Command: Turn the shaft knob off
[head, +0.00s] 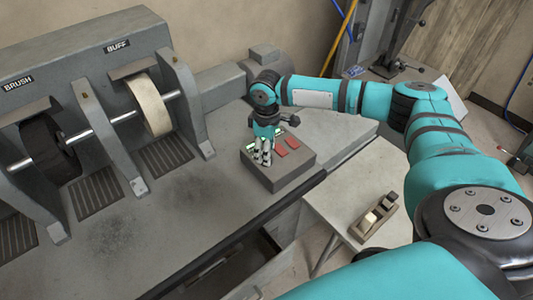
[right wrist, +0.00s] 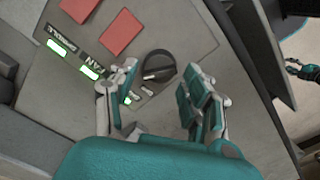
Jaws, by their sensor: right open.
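A dark round knob (right wrist: 158,68) with a raised bar grip sits on the top of a grey control box (right wrist: 185,30) in the right wrist view. My right gripper (right wrist: 160,85) is open, with its fingers on either side of the knob and nothing held. In the head view my right gripper (head: 264,158) points down over the control box (head: 287,174) and hides the knob. I cannot tell if the fingers touch it. A teal and dark part at the right edge of the right wrist view looks like my left gripper (right wrist: 303,70); its state is unclear.
Two red squares (head: 287,147) and small green-lit displays (right wrist: 57,48) are on the box beside the knob. The machine's brush wheel (head: 47,150) and buff wheel (head: 150,105) stand to the left. A side table (head: 340,190) holds a small wooden tool (head: 376,216).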

